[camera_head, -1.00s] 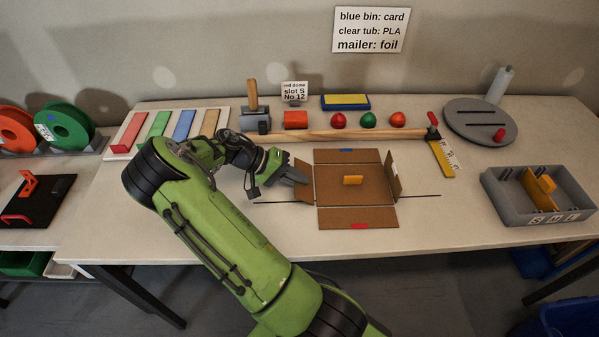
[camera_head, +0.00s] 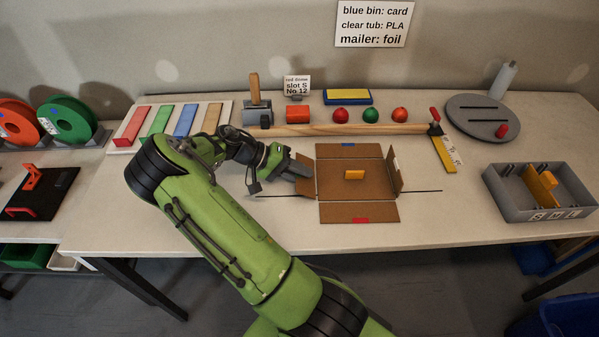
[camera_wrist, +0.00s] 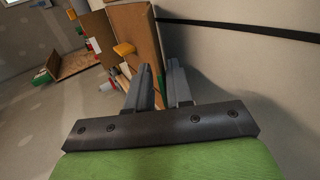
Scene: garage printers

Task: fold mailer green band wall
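The brown cardboard mailer (camera_head: 345,193) lies unfolded on the table, with a yellow block (camera_head: 355,174) on its middle panel. Its far flap (camera_head: 348,151) has a blue band and its near flap (camera_head: 358,212) a red band; both lie flat. The right wall (camera_head: 394,170) stands up and bears a white patch.
A wooden bar (camera_head: 340,130) lies behind the mailer, with a yellow square ruler (camera_head: 445,155) at its right end. A grey divided tray (camera_head: 510,207) stands at the right. The table front is clear.

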